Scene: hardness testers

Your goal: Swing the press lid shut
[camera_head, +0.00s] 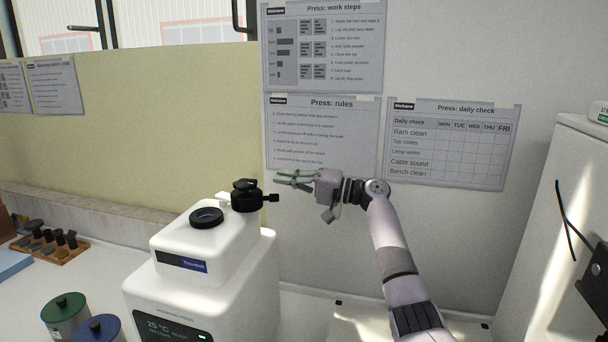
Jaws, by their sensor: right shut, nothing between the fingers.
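The white mounting press (205,250) stands on the bench at lower centre, with a lit display on its front. A dark round ring with an opening (206,217) sits on its top. The black press lid (246,194) is beside this opening, to the right and behind it, with a short handle (270,198) sticking out to the right. The opening is uncovered. My right gripper (284,180) is shut and empty, pointing left. In the picture its fingertips are just right of the lid and slightly above the handle; contact cannot be told. My left gripper is out of view.
A green-lidded jar (65,314) and a blue-lidded jar (100,328) stand left of the press. A wooden rack (50,246) with dark pieces is farther left. Posters hang on the wall behind. A white cabinet (575,190) stands at right.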

